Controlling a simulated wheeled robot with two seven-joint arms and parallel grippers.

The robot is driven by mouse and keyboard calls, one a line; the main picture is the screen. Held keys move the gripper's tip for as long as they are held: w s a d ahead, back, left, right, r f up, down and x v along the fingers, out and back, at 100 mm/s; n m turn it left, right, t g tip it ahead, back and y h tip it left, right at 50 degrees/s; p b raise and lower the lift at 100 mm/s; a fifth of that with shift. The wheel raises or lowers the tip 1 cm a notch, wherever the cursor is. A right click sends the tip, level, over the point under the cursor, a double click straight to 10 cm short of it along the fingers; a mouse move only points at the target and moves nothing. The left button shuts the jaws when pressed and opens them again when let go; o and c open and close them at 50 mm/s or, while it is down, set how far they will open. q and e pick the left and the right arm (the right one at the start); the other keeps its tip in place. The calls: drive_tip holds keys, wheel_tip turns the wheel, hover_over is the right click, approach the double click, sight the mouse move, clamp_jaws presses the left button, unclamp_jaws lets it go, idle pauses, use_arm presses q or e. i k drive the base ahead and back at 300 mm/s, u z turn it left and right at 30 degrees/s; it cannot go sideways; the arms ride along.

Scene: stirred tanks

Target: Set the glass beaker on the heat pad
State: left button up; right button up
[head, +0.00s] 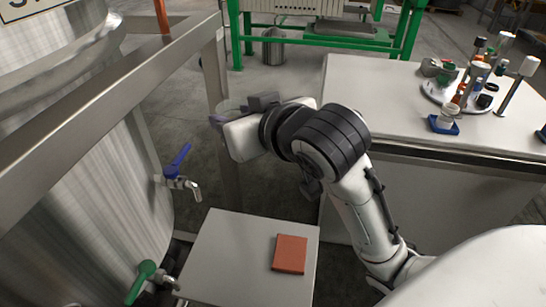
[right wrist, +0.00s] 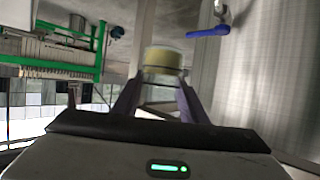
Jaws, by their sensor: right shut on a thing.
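My right gripper (head: 226,112) is shut on the glass beaker (head: 233,104), held in the air at the left of the work area, above and behind the small grey table. Most of the beaker is hidden behind the gripper in the head view. In the right wrist view the beaker (right wrist: 163,62) stands between the two fingers, with a pale yellow band. An orange-red square pad (head: 290,253), which looks like the heat pad, lies bare on the small table, well below the gripper. My left gripper is not in view.
The small grey table (head: 232,258) is clear apart from the pad. A white bench (head: 375,95) at right holds bottles and a blue tray (head: 444,127).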

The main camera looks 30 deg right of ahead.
sight(290, 251)
drive_tip(key=k, duration=0.45)
drive_tip(key=u, duration=1.1)
drive_tip(key=k, duration=1.65)
drive_tip(key=z, duration=0.35)
drive_tip(key=i, duration=1)
